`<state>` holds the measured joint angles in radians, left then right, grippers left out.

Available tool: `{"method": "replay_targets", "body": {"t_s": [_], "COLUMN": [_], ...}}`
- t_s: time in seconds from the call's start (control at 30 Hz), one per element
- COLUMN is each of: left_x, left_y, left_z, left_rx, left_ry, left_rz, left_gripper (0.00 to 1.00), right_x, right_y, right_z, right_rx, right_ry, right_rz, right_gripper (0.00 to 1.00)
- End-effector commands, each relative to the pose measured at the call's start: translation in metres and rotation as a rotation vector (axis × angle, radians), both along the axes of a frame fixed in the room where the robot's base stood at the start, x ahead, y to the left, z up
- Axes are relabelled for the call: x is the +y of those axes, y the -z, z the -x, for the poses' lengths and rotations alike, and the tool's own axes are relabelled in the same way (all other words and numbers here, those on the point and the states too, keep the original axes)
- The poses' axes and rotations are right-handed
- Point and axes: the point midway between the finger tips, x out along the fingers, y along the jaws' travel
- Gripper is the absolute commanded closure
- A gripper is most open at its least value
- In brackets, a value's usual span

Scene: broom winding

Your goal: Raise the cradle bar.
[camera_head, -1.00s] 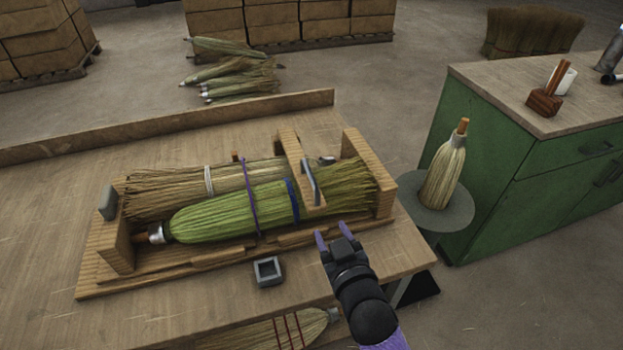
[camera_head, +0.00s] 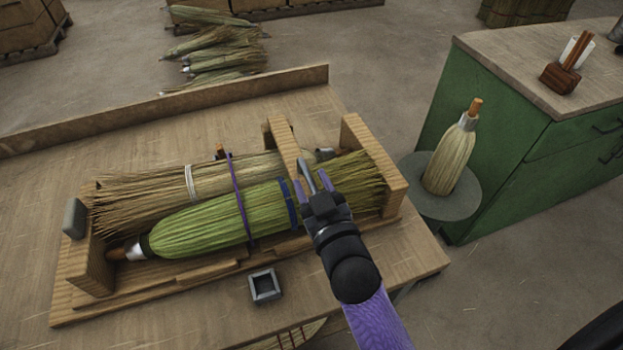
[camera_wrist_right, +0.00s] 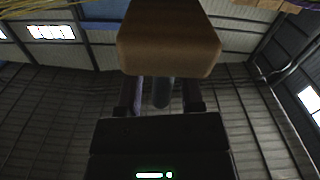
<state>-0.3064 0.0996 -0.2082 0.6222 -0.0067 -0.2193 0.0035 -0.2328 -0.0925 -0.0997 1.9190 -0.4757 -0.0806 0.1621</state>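The cradle bar (camera_head: 283,147) is a wooden bar lying across the two brush bundles near the cradle's right end, with a grey metal handle (camera_head: 307,173) on its near side. In the right wrist view the bar's wooden end (camera_wrist_right: 168,45) fills the top and the grey handle (camera_wrist_right: 163,92) stands between the fingers. My right gripper (camera_head: 312,184) is open, its purple-tipped fingers on either side of the handle, with gaps visible on both sides. The green bundle (camera_head: 205,228) and the tan bundle (camera_head: 140,195) lie side by side in the wooden cradle (camera_head: 88,262). My left gripper is not in view.
A small grey square holder (camera_head: 264,286) sits on the workbench in front of the cradle. To the right, a tan broom head (camera_head: 450,158) stands on a round grey plate (camera_head: 440,203) beside a green cabinet (camera_head: 500,125). The bench's left part is clear.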

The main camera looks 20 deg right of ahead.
Motion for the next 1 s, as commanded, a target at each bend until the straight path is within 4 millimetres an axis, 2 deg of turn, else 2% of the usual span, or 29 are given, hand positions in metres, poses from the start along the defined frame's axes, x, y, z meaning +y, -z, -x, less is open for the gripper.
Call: {"method": "replay_targets", "body": {"t_s": [0.03, 0.2, 1.0], "left_x": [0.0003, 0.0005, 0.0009], "left_y": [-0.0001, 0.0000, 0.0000], "left_z": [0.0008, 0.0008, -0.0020], "left_rx": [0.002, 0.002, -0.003], "left_ry": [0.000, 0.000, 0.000], "left_rz": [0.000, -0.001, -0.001], "left_gripper": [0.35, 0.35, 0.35], "right_x": [0.0000, -0.0001, -0.0004], "right_y": [0.0000, 0.0000, -0.0001], "right_z": [-0.0001, -0.0001, -0.0001], "right_rx": [0.000, 0.000, 0.000], "right_ry": [0.000, 0.000, 0.001], "right_rz": [0.000, 0.000, 0.002], "right_gripper": [0.64, 1.00, 1.00]}}
